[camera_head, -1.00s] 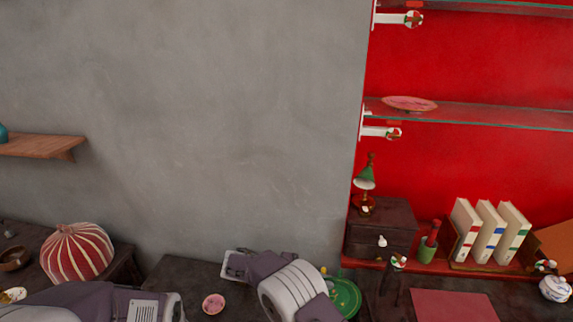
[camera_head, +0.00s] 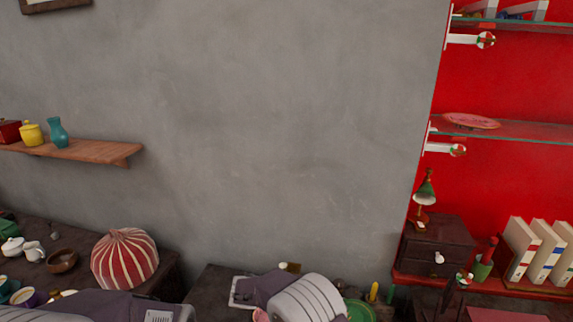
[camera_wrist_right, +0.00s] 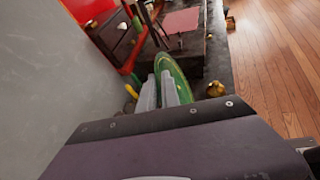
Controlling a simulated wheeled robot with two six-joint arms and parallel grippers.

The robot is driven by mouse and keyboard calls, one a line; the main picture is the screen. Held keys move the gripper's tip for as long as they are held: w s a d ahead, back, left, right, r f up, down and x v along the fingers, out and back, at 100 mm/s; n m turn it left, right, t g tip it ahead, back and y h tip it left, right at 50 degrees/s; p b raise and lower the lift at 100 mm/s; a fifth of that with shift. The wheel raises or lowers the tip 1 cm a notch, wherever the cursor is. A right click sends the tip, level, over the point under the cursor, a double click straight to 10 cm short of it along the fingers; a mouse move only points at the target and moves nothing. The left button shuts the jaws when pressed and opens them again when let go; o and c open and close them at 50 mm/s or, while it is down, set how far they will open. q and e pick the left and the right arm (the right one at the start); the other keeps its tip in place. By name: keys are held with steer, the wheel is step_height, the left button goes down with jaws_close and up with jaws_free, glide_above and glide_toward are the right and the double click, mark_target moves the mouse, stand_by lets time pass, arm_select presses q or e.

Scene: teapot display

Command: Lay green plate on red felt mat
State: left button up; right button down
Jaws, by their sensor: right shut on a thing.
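The green plate (camera_wrist_right: 178,72) is held on edge between the fingers of my right gripper (camera_wrist_right: 166,88) in the right wrist view. In the head view only part of the plate (camera_head: 362,311) shows at the bottom edge, beside my right arm. The red felt mat (camera_wrist_right: 181,22) lies flat on the dark table beyond the plate, apart from it. In the head view just a strip of the mat (camera_head: 500,314) shows at the bottom right. My left arm crosses the bottom left of the head view, but its gripper does not show.
In the wrist view a small golden object (camera_wrist_right: 215,89) sits near the table's edge.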

steer(key=shift+s+d+f+n+t, duration=0.1)
steer(key=shift+s+d+n+t, duration=0.1)
steer(key=shift+s+n+t, duration=0.25)
steer(key=shift+s+d+f+n+t, duration=0.1)
steer(key=shift+s+d+n+t, duration=0.15)
steer(key=shift+n+t, duration=0.4)
steer(key=s+d+f+n+t+y, duration=0.2)
steer(key=s+d+f+n+t, duration=0.1)
steer(key=f, duration=0.4)
steer(key=s+d+t, duration=0.1)
steer(key=s, duration=0.1)
steer(key=shift+s+d+f+n+y, duration=0.25)
steer(key=shift+s+f+n+y, duration=0.05)
steer(key=shift+f+n, duration=0.1)
steer(key=shift+d, duration=0.1)
